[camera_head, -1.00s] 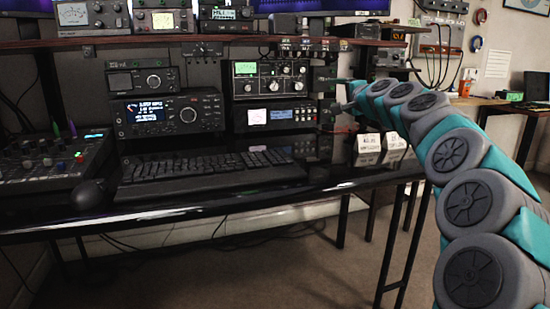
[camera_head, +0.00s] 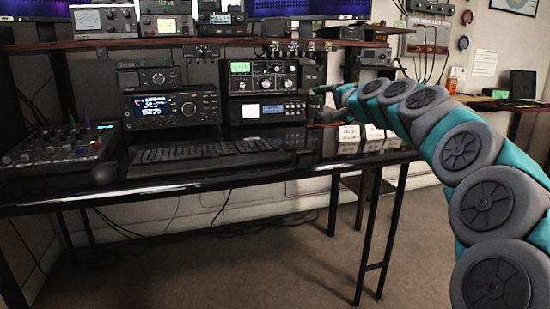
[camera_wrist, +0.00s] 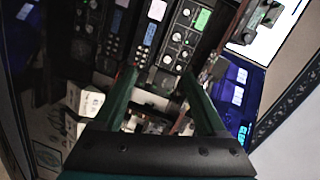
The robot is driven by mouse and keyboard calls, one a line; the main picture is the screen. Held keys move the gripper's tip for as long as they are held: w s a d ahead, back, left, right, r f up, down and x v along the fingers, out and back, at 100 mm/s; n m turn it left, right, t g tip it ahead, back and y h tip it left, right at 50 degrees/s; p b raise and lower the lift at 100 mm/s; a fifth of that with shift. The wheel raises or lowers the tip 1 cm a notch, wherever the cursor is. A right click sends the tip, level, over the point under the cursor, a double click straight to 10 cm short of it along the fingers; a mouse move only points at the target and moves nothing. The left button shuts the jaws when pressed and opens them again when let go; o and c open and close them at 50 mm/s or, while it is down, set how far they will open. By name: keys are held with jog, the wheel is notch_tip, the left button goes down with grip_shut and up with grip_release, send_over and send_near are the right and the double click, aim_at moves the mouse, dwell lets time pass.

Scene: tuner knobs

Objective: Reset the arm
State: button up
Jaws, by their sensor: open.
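My gripper (camera_head: 317,105) is at the right of the radio stack in the head view, its fingers spread and pointing left. It also shows in the wrist view (camera_wrist: 158,76), where its two green fingers stand apart with nothing held between them. A knobbed unit with a green display (camera_head: 263,78) sits above a unit with a white meter (camera_head: 268,109), left of my gripper. A black radio with a lit display and a big knob (camera_head: 172,107) stands further left. My gripper appears apart from the knobs, but its exact distance is unclear.
A keyboard (camera_head: 205,156), a mouse (camera_head: 104,174) and a mixer (camera_head: 60,147) lie on the glossy black desk (camera_head: 180,190). A shelf (camera_head: 200,42) with more devices runs above. White-faced boxes (camera_head: 349,134) stand below my gripper. The floor in front is clear.

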jog(key=s+a+f+n+g+y+p, duration=0.1)
jog(key=s+a+f+n+g, duration=0.1)
jog(key=s+a+f, duration=0.3)
jog(key=s+a+f+n+g+p, duration=0.1)
jog(key=s+a+f+n+g, duration=0.1)
jog(key=s+a+n+g, duration=0.3)
jog(key=s+f+n+g+h, duration=0.1)
jog(key=s+f, duration=0.4)
jog(key=s, duration=0.3)
jog(key=s+f+g+h, duration=0.1)
jog(key=s+f, duration=0.4)
jog(key=s, duration=0.2)
jog(key=s+d+f+g+h+p, duration=0.1)
jog(key=s+d+f, duration=0.3)
jog(key=s, duration=0.7)
jog(key=s+d+f+n+g+h+p, duration=0.1)
jog(key=s+d+f+g, duration=0.3)
jog(key=s, duration=0.7)
jog(key=s+d+f+n+g+h+p, duration=0.1)
jog(key=s+d+f+g+h, duration=0.1)
jog(key=s+f, duration=0.5)
jog(key=s+d+h, duration=0.1)
jog(key=s+d, duration=0.1)
jog(key=s, duration=0.2)
jog(key=shift+f+g, duration=0.3)
jog(key=shift+g, duration=0.1)
